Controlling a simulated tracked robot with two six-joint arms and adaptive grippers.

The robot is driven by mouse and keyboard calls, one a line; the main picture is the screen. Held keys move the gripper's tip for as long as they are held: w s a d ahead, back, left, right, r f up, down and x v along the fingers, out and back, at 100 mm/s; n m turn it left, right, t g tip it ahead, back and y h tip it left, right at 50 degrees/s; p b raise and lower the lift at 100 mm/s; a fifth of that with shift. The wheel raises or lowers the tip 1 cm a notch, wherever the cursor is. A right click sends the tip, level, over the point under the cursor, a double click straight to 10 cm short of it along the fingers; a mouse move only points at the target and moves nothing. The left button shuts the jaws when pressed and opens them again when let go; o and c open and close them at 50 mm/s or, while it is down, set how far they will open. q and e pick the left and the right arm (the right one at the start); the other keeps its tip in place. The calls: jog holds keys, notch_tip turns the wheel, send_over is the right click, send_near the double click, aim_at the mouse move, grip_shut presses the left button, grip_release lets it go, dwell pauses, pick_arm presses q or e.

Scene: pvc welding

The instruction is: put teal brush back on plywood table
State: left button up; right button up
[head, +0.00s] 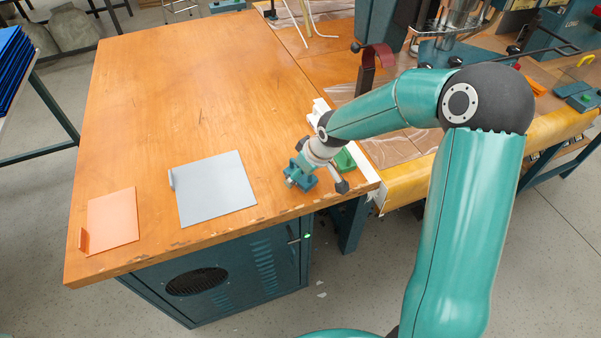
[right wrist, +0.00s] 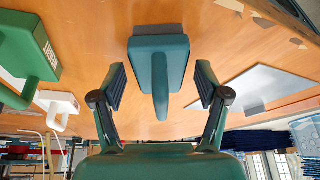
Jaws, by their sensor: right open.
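The teal brush (right wrist: 174,52) is in the right wrist view, with its handle pointing toward my right gripper and a grey strip at its far side. My right gripper (right wrist: 161,80) is open, with one finger on each side of the brush handle and a visible gap on both sides. In the head view the right gripper (head: 301,174) is low over the front right part of the plywood table (head: 190,80). Whether the brush rests fully on the tabletop is hard to tell. My left gripper is not in view.
A green brush (head: 345,160) and a white brush (right wrist: 60,104) are close beside the gripper. A grey sheet (head: 215,190) and an orange sheet (head: 113,217) lie to the left. The table's rear is clear. A cluttered workbench (head: 400,150) adjoins the right.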

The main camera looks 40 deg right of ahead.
jog(key=shift+r, duration=0.25)
jog(key=v, duration=1.1)
jog(key=shift+s+r+p, duration=0.2)
jog(key=shift+r+p, duration=0.1)
